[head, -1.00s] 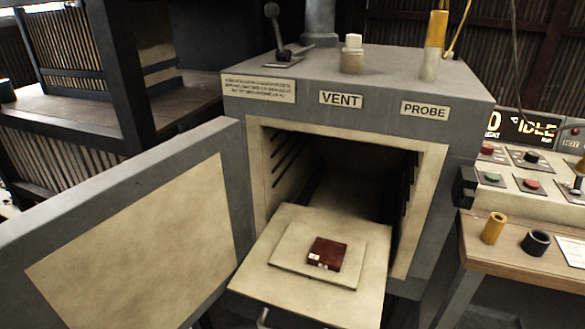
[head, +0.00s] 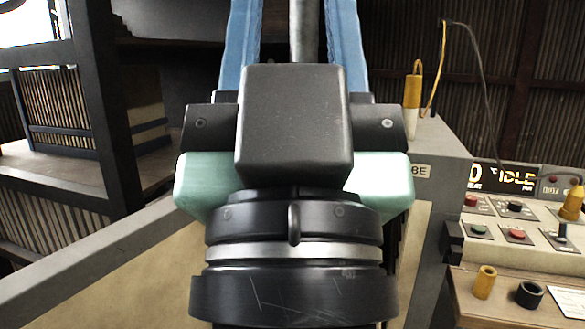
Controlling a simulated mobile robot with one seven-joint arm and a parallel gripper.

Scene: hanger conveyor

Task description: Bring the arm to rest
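My gripper (head: 300,20) fills the middle of the head view, close to the camera and pointing up. Its two blue fingers stand well apart and run out of the picture at the top, so the tips are cut off. No held object shows in the visible gap; a grey pipe shows behind it. The black and pale green gripper body and my round wrist hide most of the furnace, including its mouth, its tray and the dark red block.
The furnace's open door (head: 70,270) spans the lower left. A yellow-topped probe (head: 412,88) stands on the furnace at right. A control panel (head: 500,210) reading IDLE is further right, above a wooden bench (head: 470,300) with a yellow cylinder (head: 485,283) and a black ring (head: 529,295).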

